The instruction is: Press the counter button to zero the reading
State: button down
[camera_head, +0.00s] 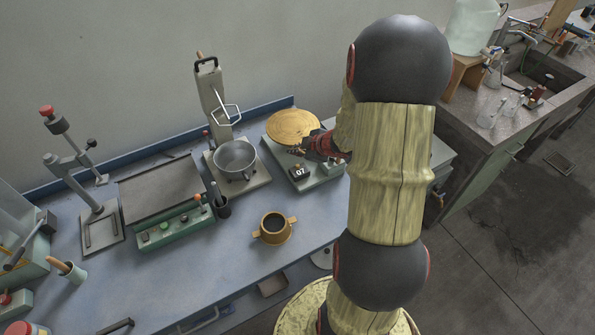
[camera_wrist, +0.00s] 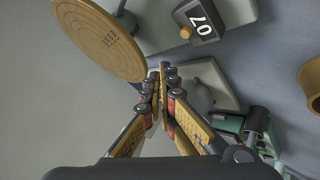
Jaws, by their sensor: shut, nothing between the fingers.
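The counter (camera_head: 298,172) is a small dark box on a grey-green base below a round brass plate. Its white digits look like 07. In the wrist view the counter (camera_wrist: 208,36) appears turned over at the top, with a small brass button (camera_wrist: 186,33) on its side. My gripper (camera_wrist: 163,70) is shut and empty, its fingertips pointing up the wrist picture, below and left of the button and apart from it. In the head view my gripper (camera_head: 296,151) hangs above the base, just behind the counter; the button cannot be made out there.
The brass plate (camera_head: 293,125) stands close to my gripper, and it fills the upper left of the wrist view (camera_wrist: 100,40). A metal pan (camera_head: 235,157) on a stand is to the left. A brass two-handled pot (camera_head: 274,229) stands in front. Open bench lies around the pot.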

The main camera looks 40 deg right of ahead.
jog(key=shift+f+b, duration=1.35)
jog(key=shift+f, duration=0.7)
jog(key=shift+f, duration=0.15)
jog(key=shift+f, duration=0.25)
jog(key=shift+f+b, duration=0.3)
jog(key=shift+f, duration=0.1)
dwell(0.5)
jog(key=shift+r, duration=0.1)
jog(key=shift+r+p, duration=0.75)
jog(key=shift+p, duration=0.3)
notch_tip(320, 180, up, 5)
jog(key=p, duration=0.5)
